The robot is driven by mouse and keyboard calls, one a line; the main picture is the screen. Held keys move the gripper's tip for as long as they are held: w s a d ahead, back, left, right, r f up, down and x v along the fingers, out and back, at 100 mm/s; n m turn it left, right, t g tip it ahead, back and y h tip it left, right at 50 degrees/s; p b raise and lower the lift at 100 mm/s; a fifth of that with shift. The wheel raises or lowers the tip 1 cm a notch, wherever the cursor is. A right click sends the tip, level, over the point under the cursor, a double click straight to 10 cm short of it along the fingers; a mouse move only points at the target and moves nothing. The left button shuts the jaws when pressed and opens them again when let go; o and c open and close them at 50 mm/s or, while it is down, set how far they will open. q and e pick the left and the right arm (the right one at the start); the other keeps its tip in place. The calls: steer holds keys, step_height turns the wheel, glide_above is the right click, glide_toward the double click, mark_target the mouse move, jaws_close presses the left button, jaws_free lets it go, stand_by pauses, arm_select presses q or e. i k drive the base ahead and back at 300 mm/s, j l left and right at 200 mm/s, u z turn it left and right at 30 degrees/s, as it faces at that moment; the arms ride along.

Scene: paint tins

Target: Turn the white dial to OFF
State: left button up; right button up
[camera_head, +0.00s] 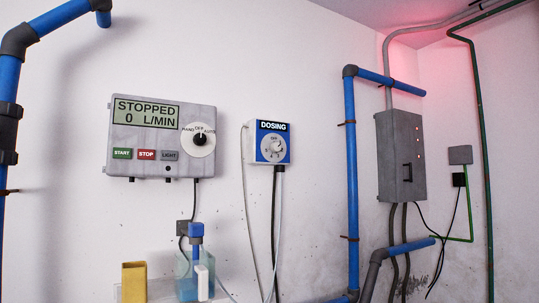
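The white dial (198,140) is a round plate with a small dark knob at its centre. It sits at the right side of a grey control panel (124,136) on the wall. HAND, OFF and AUTO are printed around its top, with OFF in the middle. The knob's pointer is too small to read for certain. The panel's display (146,112) reads STOPPED, 0 L/MIN. Green START (122,153), red STOP (146,155) and grey LIGHT (169,155) buttons are below the display. Neither of my grippers is in view.
A blue and white DOSING unit (271,143) with its own dial hangs right of the panel. Below are a yellow block-like object (134,282) and a clear container (186,277) with a blue-topped fitting. Blue pipes (351,180) and a grey cabinet (401,158) are farther right.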

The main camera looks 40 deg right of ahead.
mark_target(275, 147)
steer(key=i+j+z, duration=0.1)
steer(key=i+z, duration=0.3)
steer(key=i, duration=0.95)
steer(key=i+z, duration=0.25)
steer(key=i+j+z, duration=0.25)
steer(key=i, duration=0.15)
steer(key=i+l, duration=0.05)
